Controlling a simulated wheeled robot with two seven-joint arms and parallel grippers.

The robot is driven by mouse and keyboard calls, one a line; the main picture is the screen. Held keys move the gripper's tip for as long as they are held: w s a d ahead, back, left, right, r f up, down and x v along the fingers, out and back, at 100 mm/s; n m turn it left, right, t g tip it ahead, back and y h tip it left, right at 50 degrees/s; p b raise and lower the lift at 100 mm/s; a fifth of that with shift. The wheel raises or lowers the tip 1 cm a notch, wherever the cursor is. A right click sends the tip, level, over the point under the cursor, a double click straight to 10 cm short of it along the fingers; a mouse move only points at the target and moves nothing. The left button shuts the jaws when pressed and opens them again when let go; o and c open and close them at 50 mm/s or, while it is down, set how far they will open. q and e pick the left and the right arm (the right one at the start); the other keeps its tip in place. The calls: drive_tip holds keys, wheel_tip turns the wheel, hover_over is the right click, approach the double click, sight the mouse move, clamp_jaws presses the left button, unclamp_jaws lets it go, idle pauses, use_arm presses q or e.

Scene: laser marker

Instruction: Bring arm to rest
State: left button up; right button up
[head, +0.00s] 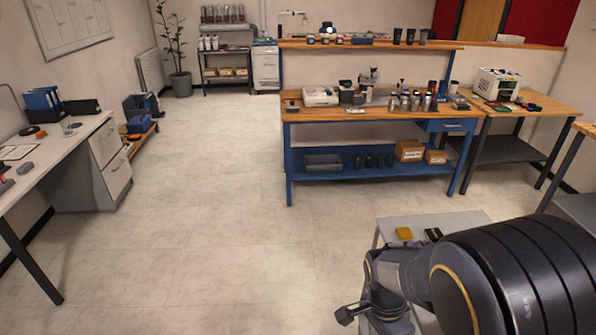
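My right arm (510,275) fills the lower right of the head view, large and close to the camera, bent in front of a small grey table (460,218). Its end, with what looks like my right gripper (352,313), points left and down near the bottom edge. The fingers are too small and dark to tell whether they are open or shut, and I see nothing clearly held. My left arm and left gripper are not in view.
A yellow block (404,233) and a dark item (432,235) lie on the small table, close behind my arm. A blue workbench (375,115) stands beyond, with a wooden side table (540,108) at right. A white desk (40,165) is at left. The floor between is clear.

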drive_tip(key=s+d+r+n+t+y, duration=0.3)
drive_tip(key=s+r+n+t+y, duration=0.2)
drive_tip(key=s+r+n, duration=0.5)
drive_tip(key=shift+s+r+n+t, duration=0.3)
drive_tip(key=shift+r+n+t, duration=0.8)
drive_tip(key=shift+r+t, duration=0.3)
